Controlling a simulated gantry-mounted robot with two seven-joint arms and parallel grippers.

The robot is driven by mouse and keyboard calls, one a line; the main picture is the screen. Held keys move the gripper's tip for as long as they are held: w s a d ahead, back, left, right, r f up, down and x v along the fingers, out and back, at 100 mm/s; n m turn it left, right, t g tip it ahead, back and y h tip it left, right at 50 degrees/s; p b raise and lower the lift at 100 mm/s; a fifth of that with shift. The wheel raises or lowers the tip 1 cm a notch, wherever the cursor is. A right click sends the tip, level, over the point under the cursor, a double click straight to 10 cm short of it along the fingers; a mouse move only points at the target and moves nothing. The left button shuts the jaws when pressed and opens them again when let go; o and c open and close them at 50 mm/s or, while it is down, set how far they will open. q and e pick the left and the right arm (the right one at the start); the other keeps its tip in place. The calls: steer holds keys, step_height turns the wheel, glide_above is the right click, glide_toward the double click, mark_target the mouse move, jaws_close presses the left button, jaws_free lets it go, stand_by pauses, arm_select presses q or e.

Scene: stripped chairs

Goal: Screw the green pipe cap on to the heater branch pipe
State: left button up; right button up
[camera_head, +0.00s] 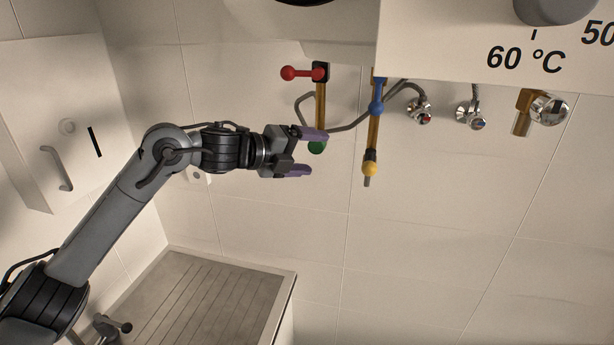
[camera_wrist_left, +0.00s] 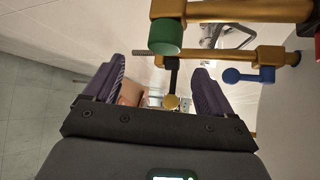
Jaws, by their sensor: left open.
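The green pipe cap (camera_head: 317,148) sits at the lower end of the brass branch pipe (camera_head: 320,103) that has the red valve handle. In the left wrist view the green cap (camera_wrist_left: 165,37) covers the end of the brass pipe (camera_wrist_left: 240,11); whether it is threaded tight cannot be told. My left gripper (camera_head: 317,153) is open, its purple fingers pointing right near the cap, and the upper finger partly overlaps it. In the left wrist view the open fingers (camera_wrist_left: 158,78) have no object clearly held between them, and the cap appears beyond their tips. My right gripper is not in view.
A second brass pipe (camera_head: 373,133) with a blue handle and a yellow knob hangs just to the right. The white heater (camera_head: 430,50) is above. Chrome valves (camera_head: 419,110) are on the wall further right. A ribbed metal drainboard (camera_head: 200,300) lies below.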

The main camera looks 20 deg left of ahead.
mark_target(316, 149)
arm_select(q)
steer(key=n+t+y+b, duration=0.2)
steer(key=n+t+b, duration=0.3)
steer(key=n, duration=0.3)
steer(key=n+t+y+b, duration=0.2)
steer(key=n+t+b, duration=0.2)
steer(key=n+b, duration=0.4)
steer(key=f+n+t+y+b, duration=0.1)
steer(key=n+t+y+b, duration=0.1)
steer(key=n+t+b, duration=0.3)
steer(key=shift+w+d+n+t+y+b, duration=0.15)
steer(key=shift+n+b, duration=0.25)
steer(key=shift+n, duration=0.45)
steer(key=shift+s+d+n+t+y+b, duration=0.15)
steer(key=shift+d+n+b, duration=0.15)
steer(key=shift+n, duration=0.55)
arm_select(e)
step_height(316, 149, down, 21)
arm_select(q)
steer(key=shift+w, duration=0.15)
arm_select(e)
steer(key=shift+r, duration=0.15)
